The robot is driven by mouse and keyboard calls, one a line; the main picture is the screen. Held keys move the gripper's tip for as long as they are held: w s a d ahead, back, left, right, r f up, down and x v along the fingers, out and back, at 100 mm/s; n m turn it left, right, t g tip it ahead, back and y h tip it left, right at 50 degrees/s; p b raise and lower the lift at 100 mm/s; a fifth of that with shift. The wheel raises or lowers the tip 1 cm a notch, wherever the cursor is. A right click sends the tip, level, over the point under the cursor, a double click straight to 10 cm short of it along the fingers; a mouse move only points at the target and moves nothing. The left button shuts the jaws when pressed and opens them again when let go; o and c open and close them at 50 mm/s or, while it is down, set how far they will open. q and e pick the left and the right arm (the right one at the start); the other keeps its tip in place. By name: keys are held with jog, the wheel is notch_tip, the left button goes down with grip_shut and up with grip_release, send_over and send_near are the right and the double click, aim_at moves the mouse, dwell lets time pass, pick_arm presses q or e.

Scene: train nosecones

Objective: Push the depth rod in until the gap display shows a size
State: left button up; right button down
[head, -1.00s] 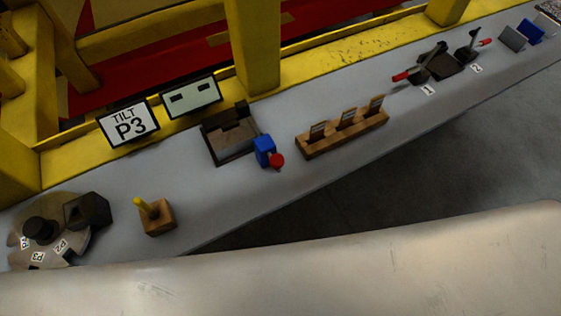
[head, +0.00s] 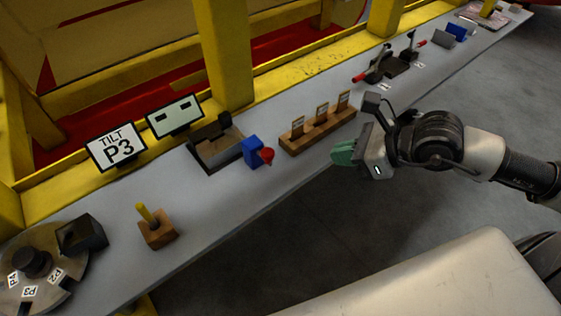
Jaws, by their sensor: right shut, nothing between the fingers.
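The depth rod appears to be the red-tipped piece (head: 267,155) sticking out of a blue block (head: 252,150), beside a dark metal fixture (head: 217,147) on the grey bench. The gap display (head: 174,116) is a pale panel with two short dark dashes and no number. My right gripper (head: 343,153) has green fingertips. It is shut and empty, off the front edge of the bench, to the right of the red tip and apart from it. My left gripper is not in view.
A wooden rack with several upright tags (head: 318,131) stands between the fixture and the red-handled clamps (head: 373,68). A TILT P3 sign (head: 116,147), a wooden block with a yellow peg (head: 157,229) and a round dial (head: 41,265) are at left. Yellow posts (head: 224,50) line the back.

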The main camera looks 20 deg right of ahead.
jog(key=w+r+p+x, duration=0.1)
jog(key=p+x, duration=0.3)
jog(key=x, duration=0.9)
jog(key=shift+a+p, duration=0.35)
jog(key=shift+a, duration=0.15)
jog(key=shift+w, duration=0.15)
